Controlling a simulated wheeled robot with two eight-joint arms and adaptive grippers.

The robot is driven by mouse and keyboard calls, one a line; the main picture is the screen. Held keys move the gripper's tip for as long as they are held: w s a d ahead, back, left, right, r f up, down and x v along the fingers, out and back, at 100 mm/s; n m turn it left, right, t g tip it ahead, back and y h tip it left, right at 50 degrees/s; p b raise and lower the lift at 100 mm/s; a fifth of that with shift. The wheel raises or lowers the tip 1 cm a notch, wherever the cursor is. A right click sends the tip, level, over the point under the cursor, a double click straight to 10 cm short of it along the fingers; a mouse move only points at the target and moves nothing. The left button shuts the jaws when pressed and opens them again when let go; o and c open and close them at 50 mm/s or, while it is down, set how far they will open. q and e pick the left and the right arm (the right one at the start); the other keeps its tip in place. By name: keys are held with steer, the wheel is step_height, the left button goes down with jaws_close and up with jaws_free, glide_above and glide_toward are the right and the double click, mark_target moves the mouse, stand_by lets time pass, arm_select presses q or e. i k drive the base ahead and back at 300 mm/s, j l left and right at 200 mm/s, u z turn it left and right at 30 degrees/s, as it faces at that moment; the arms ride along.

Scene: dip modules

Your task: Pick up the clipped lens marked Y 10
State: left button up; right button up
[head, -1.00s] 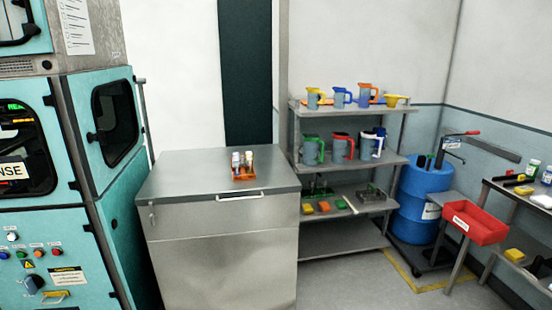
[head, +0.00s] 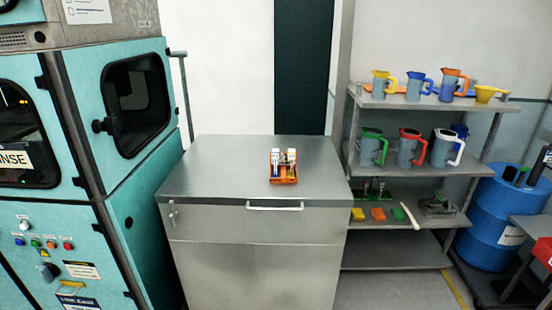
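No lens marked Y 10 can be made out in the head view. A small orange tray (head: 284,178) stands on the steel cabinet top, near its middle. It holds a few small upright items (head: 276,160), white with orange and blue parts, too small to read. Neither of my grippers is in view.
The steel cabinet (head: 260,250) has a bare top around the tray. A teal machine marked RINSE (head: 70,230) stands close on the left. A shelf rack (head: 400,178) with coloured jugs is on the right, beside a blue drum (head: 495,225).

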mark_target(291, 152)
steer(key=i+j, duration=0.2)
steer(key=i+j+z, duration=0.4)
steer(key=j, duration=0.2)
steer(key=i+j+z, duration=0.35)
steer(key=j, duration=0.35)
